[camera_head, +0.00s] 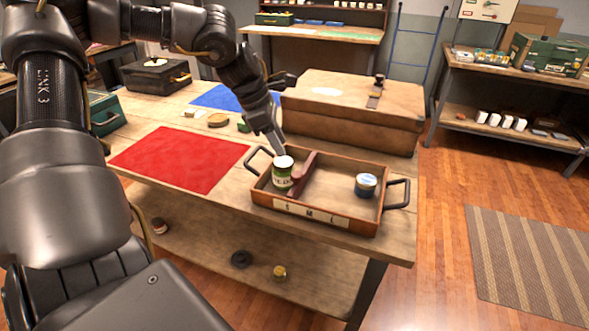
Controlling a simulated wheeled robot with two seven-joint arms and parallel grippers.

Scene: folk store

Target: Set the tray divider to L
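The brown wooden tray (345,222) stands on the near right of the table, with a dark handle at each end. Its front label strip reads S, M, L from left to right. The red-brown divider (304,172) crosses the tray left of its middle, its front end nearest the S and M marks. A green and white can (283,177) stands left of the divider; a blue can with a pale lid (366,186) stands right of it. My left gripper (279,148) points down just behind the green can. Its finger gap is too small to tell. My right gripper is out of view.
A large wooden chest (355,112) stands close behind the tray. A red mat (180,158) lies to the left, and a blue mat (232,97) lies behind. Small blocks and a round piece (218,120) lie between the mats.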

